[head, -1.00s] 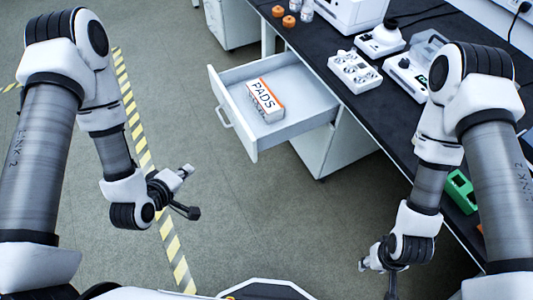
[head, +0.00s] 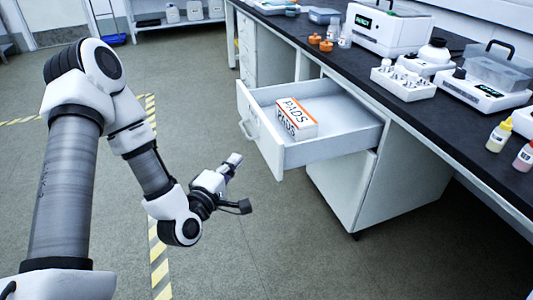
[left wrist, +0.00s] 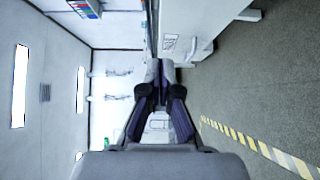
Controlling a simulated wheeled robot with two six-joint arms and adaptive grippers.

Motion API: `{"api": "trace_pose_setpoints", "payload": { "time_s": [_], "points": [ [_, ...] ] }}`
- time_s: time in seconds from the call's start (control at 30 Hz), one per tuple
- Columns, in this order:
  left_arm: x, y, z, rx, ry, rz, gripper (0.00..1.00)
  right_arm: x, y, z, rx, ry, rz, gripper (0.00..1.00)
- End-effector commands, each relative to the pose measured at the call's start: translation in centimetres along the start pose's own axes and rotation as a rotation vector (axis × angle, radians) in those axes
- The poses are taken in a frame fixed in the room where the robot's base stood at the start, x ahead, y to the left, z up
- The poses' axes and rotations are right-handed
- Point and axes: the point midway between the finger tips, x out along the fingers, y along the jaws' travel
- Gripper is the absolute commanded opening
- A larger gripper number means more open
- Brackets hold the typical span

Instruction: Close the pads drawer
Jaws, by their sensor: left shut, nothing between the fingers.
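The pads drawer (head: 262,134) is pulled out from under the bench in the head view, its white front and handle (head: 245,130) facing left. A box labelled PADS (head: 296,120) lies inside it. My left gripper (head: 232,163) is to the left of and below the drawer front, apart from it, shut and empty. In the left wrist view its fingers (left wrist: 159,72) are together with nothing between them. I cannot pick out the drawer in that view. My right gripper is out of view.
The dark bench top (head: 455,140) carries instruments, a white vial rack (head: 403,84), orange caps and small bottles. A white cabinet (head: 340,190) stands below the drawer. The floor left of the drawer is clear, with yellow-striped tape (head: 157,250).

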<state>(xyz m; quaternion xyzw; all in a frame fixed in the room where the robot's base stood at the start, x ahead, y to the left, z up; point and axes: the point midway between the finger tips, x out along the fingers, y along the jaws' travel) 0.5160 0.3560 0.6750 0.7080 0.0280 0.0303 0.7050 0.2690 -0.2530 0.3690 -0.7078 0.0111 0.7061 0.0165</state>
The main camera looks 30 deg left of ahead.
Motion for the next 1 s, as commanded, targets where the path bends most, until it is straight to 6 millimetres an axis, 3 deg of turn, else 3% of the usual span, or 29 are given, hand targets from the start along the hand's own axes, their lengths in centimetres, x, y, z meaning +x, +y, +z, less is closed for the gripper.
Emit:
{"api": "trace_pose_setpoints", "payload": {
  "time_s": [0.03, 0.2, 0.27, 0.57, 0.73, 1.0],
  "points": [
    [0.4, -1.1, 0.0, -0.002, 0.000, 0.007, 0.00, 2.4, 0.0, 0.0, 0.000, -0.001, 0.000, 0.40],
    [1.3, -1.1, 0.1, -0.007, -0.003, 0.007, 0.00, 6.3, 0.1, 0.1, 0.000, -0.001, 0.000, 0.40],
    [2.9, -0.3, 0.1, 0.003, -0.005, 0.003, 0.00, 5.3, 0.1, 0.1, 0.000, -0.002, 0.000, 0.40],
    [9.3, -0.4, 0.5, 0.003, -0.007, 0.000, 0.00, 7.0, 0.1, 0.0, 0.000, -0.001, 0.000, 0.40],
    [11.0, -0.3, 2.4, 0.000, -0.006, -0.001, 0.00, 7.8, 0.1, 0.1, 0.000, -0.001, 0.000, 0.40],
    [11.6, -0.1, 3.0, -0.005, -0.002, -0.002, 0.00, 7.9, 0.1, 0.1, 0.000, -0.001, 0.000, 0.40]
  ]
}}
